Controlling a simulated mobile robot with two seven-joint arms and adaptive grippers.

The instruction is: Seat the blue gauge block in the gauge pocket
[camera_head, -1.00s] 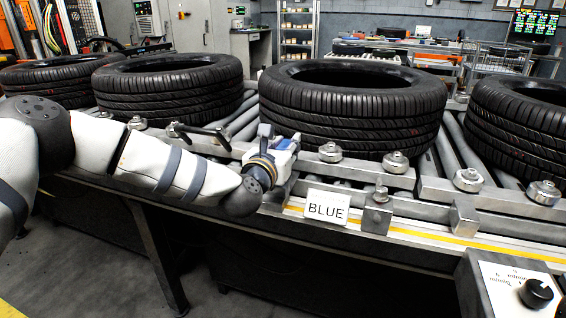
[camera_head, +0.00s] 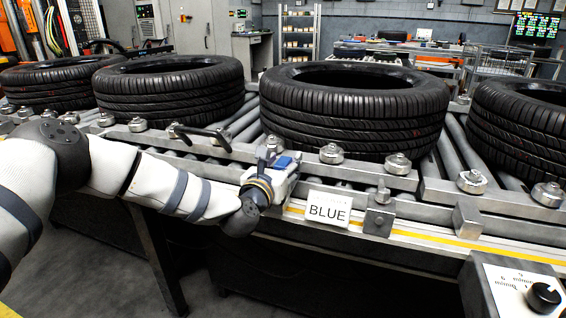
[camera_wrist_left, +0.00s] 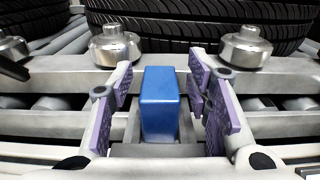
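The blue gauge block (camera_wrist_left: 160,105) stands upright between the two purple-padded fingers of my left gripper (camera_wrist_left: 161,108). In the left wrist view there is a gap on each side of it, so the gripper is open around it and not pressing on it. The block's foot is between low grey metal walls (camera_wrist_left: 130,125) on the conveyor's front rail; how deep it sits I cannot tell. In the head view the block's blue top (camera_head: 285,162) shows beside the gripper, left of the white BLUE label (camera_head: 328,208). My right gripper is out of view.
A large tyre (camera_head: 350,115) lies on the rollers just behind the block, with others on either side. Metal guide rollers (camera_head: 331,153) line the rail. A control box with a black knob (camera_head: 542,296) stands at the lower right.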

